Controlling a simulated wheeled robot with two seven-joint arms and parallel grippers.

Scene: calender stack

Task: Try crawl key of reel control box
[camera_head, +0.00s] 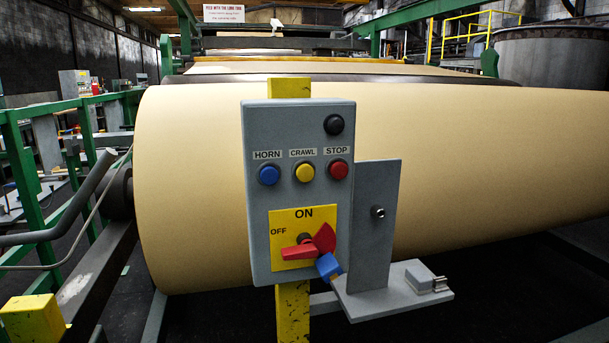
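The reel control box (256,190) is a grey upright panel on a yellow post (290,88). Its labels HORN, CRAWL and STOP stand above a blue button (269,174), the yellow crawl button (305,172) and a red button (338,169). A black round knob (333,125) sits at top right. Below, a red rotary handle (300,252) lies on a yellow ON/OFF plate (285,218), its longer end toward the left. A blue block like a padlock (329,266) touches its lower right; whether it is locked through cannot be told. Neither gripper shows.
A grey bracket (375,220) right of the box carries a shelf (372,306) with a small grey block (419,276) on it. A large cream paper roll (470,160) fills the space behind. Green railings (22,180) and a grey bent bar (75,205) stand left.

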